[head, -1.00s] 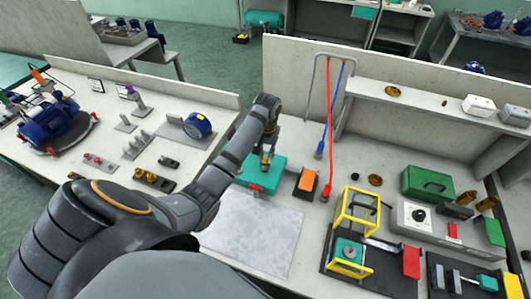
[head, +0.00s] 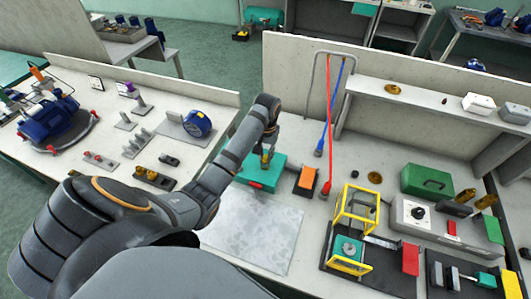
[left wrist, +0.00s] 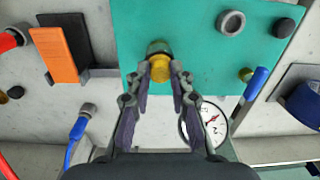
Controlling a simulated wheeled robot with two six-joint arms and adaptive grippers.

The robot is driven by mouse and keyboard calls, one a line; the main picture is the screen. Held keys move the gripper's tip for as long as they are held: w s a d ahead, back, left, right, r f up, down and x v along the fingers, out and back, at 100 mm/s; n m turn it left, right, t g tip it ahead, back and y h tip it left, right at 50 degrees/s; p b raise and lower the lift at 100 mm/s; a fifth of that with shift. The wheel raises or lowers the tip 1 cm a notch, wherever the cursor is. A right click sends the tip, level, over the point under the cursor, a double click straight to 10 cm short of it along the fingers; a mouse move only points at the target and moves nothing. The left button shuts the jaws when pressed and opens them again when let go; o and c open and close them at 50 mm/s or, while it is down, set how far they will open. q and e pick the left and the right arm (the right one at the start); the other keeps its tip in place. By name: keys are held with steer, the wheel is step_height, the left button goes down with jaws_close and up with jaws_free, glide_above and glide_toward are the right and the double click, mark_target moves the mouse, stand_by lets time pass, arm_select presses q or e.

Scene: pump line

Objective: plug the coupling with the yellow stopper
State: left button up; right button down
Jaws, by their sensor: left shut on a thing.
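In the left wrist view, the yellow stopper (left wrist: 160,68) is between the fingertips of my left gripper (left wrist: 162,80), which is shut on it. It is in front of a dark ring-shaped fitting (left wrist: 158,47) on the teal surface; I cannot tell whether it is seated in it. In the head view, my left gripper (head: 267,150) is at the teal box (head: 262,181), and the stopper looks small there. A grey ring (left wrist: 231,22) and a dark round fitting (left wrist: 284,27) also sit on the teal surface. My right gripper is not in view.
A gauge (left wrist: 208,120) lies close beside my fingers. A blue-handled plug (left wrist: 252,85) and an orange block (left wrist: 54,55) are near the teal surface. Red (head: 328,130) and blue hoses hang behind. A yellow frame (head: 357,210) stands at right. The pale mat (head: 250,228) is clear.

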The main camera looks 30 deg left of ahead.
arm_select(q)
steer(key=shift+f, duration=0.15)
steer(key=o, duration=1.2)
step_height(320, 180, up, 7)
steer(key=p, duration=0.9)
stand_by(0.3)
